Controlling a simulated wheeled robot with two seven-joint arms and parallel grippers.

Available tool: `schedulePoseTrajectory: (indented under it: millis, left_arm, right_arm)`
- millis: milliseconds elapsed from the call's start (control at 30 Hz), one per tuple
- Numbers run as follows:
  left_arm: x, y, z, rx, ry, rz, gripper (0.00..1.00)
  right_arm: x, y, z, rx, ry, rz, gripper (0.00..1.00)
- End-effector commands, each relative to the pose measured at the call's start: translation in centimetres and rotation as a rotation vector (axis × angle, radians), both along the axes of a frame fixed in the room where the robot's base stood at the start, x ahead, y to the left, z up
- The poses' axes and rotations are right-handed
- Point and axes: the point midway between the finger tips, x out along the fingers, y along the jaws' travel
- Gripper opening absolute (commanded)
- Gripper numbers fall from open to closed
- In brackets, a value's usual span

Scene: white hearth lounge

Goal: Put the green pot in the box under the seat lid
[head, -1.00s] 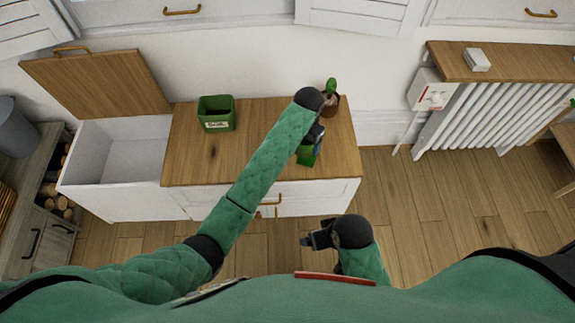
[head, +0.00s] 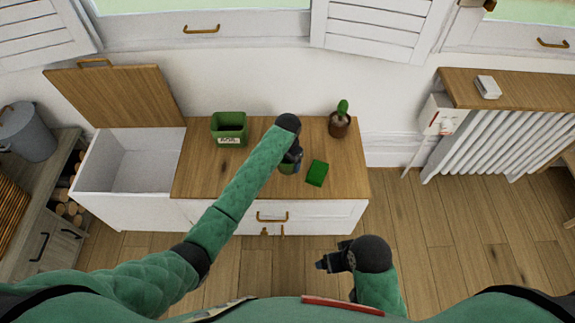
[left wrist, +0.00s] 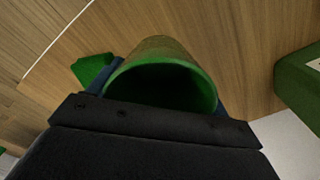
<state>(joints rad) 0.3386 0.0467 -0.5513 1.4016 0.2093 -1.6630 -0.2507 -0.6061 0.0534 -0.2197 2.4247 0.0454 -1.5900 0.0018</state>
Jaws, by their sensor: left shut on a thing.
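The green pot (head: 287,169) is in my left gripper (head: 290,163), which is shut on it over the wooden bench top. In the left wrist view the pot (left wrist: 165,75) shows its open mouth, with the gripper's fingers at its sides. I cannot tell how high it is above the wood. The box (head: 138,165) under the seat lid is at the bench's left end, open and with a bare inside. The wooden lid (head: 115,95) stands raised against the wall. My right gripper (head: 328,262) is in front of the bench; its jaws are too small to read.
A labelled green bin (head: 229,130) stands on the bench between my left gripper and the box. A green block (head: 317,173) lies right of the gripper. A cactus in a brown pot (head: 339,124) stands at the back right. A radiator (head: 500,140) is further right.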

Motion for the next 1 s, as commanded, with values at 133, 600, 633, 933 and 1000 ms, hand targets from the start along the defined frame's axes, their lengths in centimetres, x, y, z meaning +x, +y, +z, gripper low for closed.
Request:
schedulePoseTrajectory:
  millis: [133, 600, 633, 933, 1000]
  left_arm:
    - [0.0, 0.0, -1.3, 0.001, 0.002, 0.0, 0.5]
    - [0.0, 0.0, -3.9, 0.001, -0.001, 0.001, 0.5]
    - [0.0, 0.0, -3.9, 0.001, -0.001, 0.001, 0.5]
    - [0.0, 0.0, -4.1, 0.001, -0.001, 0.001, 1.0]
    - [0.0, 0.0, -4.1, 0.001, -0.001, 0.001, 1.0]
  right_arm:
    - [-0.2, -0.2, 0.2, -0.006, 0.009, -0.001, 0.83]
    - [-0.3, -0.7, 1.3, -0.015, 0.017, -0.009, 0.83]
    - [-0.3, -0.7, 1.2, -0.015, 0.018, -0.009, 0.83]
    - [-0.3, -0.8, 1.0, -0.018, 0.021, -0.009, 0.83]
    - [-0.3, -0.8, 1.0, -0.018, 0.022, -0.008, 0.83]
